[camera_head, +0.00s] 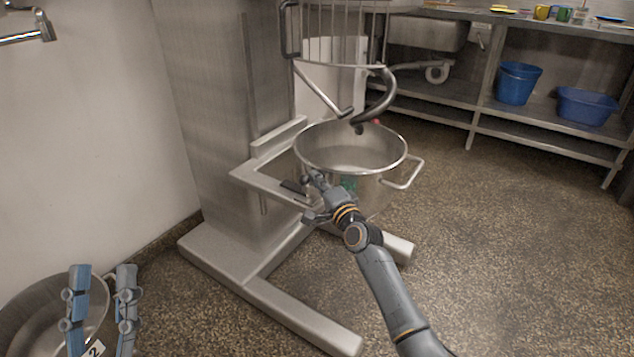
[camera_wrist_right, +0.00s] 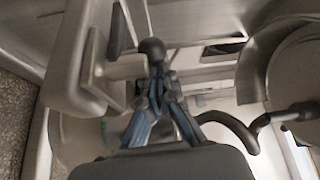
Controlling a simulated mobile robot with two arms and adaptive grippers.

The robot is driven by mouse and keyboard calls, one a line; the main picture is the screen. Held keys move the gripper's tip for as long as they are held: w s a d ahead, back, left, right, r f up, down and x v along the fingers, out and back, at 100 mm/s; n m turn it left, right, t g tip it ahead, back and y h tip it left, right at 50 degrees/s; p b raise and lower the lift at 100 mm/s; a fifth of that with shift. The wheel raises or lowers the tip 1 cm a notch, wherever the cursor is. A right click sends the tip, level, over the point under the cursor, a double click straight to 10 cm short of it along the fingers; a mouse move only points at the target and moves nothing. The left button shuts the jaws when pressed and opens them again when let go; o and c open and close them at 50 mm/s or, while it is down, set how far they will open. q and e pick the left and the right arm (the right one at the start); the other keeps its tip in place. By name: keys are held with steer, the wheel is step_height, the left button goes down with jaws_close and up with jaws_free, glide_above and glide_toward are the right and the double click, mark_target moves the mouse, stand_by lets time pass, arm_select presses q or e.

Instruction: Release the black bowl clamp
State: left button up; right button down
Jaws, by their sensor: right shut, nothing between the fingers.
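The steel mixing bowl (camera_head: 385,183) sits in the arms of the mixer's bowl frame (camera_head: 255,178), under the hook and wire guard. The black bowl clamp (camera_head: 293,187) shows as a small dark piece on the frame beside the bowl's near left side. My right gripper (camera_head: 312,184) is at the clamp, close to the bowl wall. In the right wrist view a round black knob (camera_wrist_right: 152,47) is right at the tips of my shut right gripper (camera_wrist_right: 156,75). Nothing is between the fingers. I cannot tell whether they touch the knob. My left gripper (camera_head: 100,285) is open and empty at lower left.
Another steel bowl (camera_head: 35,312) stands at the lower left, behind my left gripper. The mixer's base legs (camera_head: 300,315) reach along the floor. A blue bucket (camera_head: 517,83) and blue tub (camera_head: 587,106) stand on the shelf at the back right. The floor at right is clear.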

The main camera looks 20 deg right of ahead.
arm_select(q)
steer(key=shift+h, duration=0.3)
steer(key=shift+w, duration=0.1)
arm_select(e)
steer(key=shift+s+a, duration=0.1)
steer(key=shift+a+p, duration=0.1)
steer(key=shift+p, duration=0.2)
arm_select(q)
steer(key=shift+w+d+f+g+y, duration=0.1)
steer(key=shift+w+f+g+y, duration=0.2)
steer(key=shift+f, duration=0.2)
steer(key=shift+w+f+g+y, duration=0.2)
steer(key=shift+w+f+g, duration=0.15)
steer(key=shift+f+g, duration=0.1)
steer(key=shift+w+f, duration=0.2)
arm_select(e)
steer(key=shift+s, duration=0.1)
